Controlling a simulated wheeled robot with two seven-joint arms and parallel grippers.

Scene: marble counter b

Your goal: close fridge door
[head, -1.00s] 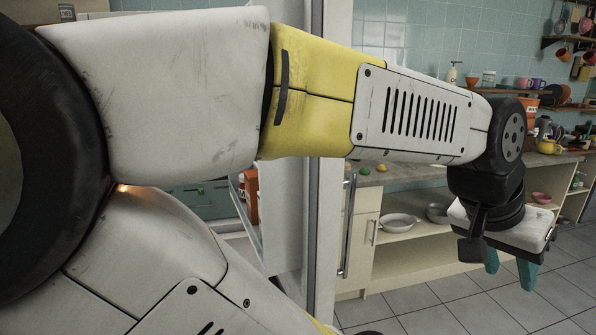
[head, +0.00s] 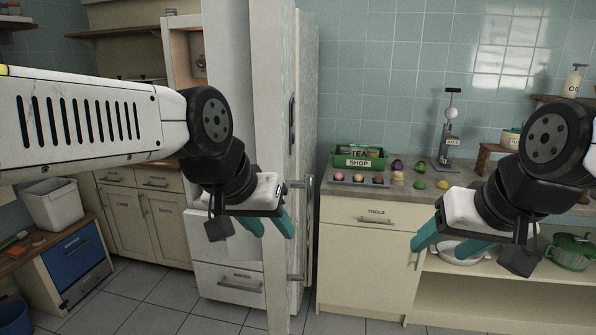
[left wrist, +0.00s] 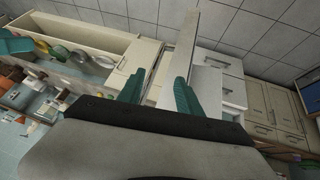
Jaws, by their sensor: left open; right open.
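The white fridge (head: 228,262) stands at the centre left of the head view. Its tall door (head: 270,60) is open and points toward me, seen nearly edge-on, with metal handles (head: 297,278) on its right side. My left gripper (head: 271,226) is open and empty, in front of the door's edge; I cannot tell whether it touches. In the left wrist view, the pale door (left wrist: 186,45) runs up beyond the open fingers (left wrist: 157,88). My right gripper (head: 438,248) is open and empty, to the right of the door, in front of the counter.
A counter with a tools drawer (head: 374,212) stands right of the fridge, bearing a green tea box (head: 372,153) and small coloured items. Low cabinets (head: 128,215) and a blue-fronted drawer unit (head: 78,250) are at left. Tiled floor (head: 150,300) is clear at left.

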